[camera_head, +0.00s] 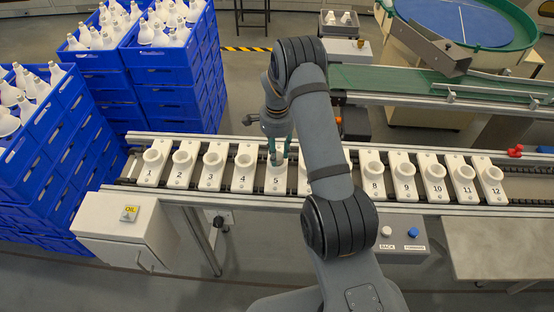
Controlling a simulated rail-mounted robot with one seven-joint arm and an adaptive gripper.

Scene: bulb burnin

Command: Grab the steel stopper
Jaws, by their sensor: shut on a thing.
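My gripper (277,150) points down over the white holder numbered 5 (276,182) on the conveyor. Its greenish fingers are shut on a small grey piece, the steel stopper (277,159), at the mouth of that holder. The stopper is small and partly covered by the fingers. I cannot tell whether it still touches the holder.
Numbered white holders stand in a row along the conveyor (130,183); my arm hides some right of 5. Blue crates (165,75) of white bulbs are stacked at the left. A green belt (400,82) runs behind. BACK (386,231) and blue buttons (413,232) are in front.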

